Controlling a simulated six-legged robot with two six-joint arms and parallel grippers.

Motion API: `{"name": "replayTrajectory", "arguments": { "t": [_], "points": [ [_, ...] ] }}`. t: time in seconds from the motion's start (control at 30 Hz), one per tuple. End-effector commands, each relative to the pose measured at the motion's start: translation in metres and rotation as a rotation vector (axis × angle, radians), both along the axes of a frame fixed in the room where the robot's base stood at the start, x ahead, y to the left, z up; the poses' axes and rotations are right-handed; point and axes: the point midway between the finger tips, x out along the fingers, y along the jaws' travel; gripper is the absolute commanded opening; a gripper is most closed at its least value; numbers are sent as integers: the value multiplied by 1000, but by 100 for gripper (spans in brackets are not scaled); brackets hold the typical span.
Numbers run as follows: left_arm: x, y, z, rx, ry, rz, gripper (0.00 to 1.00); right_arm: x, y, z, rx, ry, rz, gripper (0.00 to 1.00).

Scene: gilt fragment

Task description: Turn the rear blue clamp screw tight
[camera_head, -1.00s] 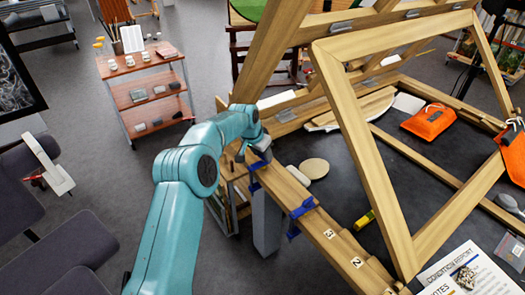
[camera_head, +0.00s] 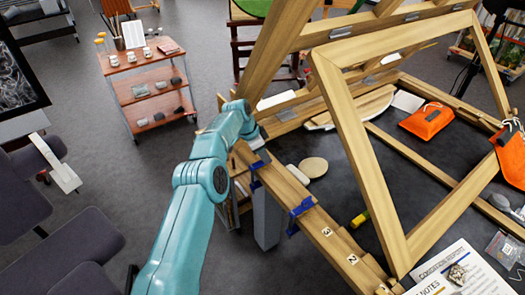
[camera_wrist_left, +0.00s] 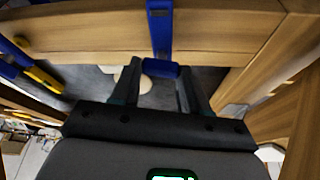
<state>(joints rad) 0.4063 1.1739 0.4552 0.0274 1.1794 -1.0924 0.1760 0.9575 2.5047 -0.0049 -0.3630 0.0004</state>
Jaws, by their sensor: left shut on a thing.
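The rear blue clamp (camera_head: 256,168) sits on the long wooden beam at the table's left edge, beside my left arm's end. In the wrist view its blue bar (camera_wrist_left: 160,28) crosses the beam. The blue screw end (camera_wrist_left: 163,70) lies between the fingers of my left gripper (camera_wrist_left: 157,86), which is shut on it. In the head view my left gripper's fingers are hidden by its own arm and the beam. A front blue clamp (camera_head: 299,212) grips the beam nearer to me. My right gripper is not in view.
The wooden frame (camera_head: 340,110) leans over the dark table, right of the clamps. A trolley (camera_head: 150,88) and chairs (camera_head: 75,250) stand left. Floor between is free.

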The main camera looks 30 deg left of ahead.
Motion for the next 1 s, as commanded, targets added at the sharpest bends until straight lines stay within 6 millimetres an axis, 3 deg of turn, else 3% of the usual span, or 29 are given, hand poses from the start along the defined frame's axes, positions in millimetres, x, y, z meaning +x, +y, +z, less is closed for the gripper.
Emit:
{"name": "replayTrajectory", "arguments": {
  "t": [0.37,0.4,0.43,0.47,0.8,1.0],
  "points": [
    [1,2,3,4,-5,0,14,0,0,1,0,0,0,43],
    [1,2,3,4,-5,0,58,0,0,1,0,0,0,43],
    [1,2,3,4,-5,0,67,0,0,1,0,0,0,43],
    [1,2,3,3,-5,0,70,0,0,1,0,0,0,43],
    [-1,2,4,2,-2,-1,70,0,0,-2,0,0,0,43],
    [-11,10,34,3,-6,0,70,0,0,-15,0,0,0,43]
  ]
}}
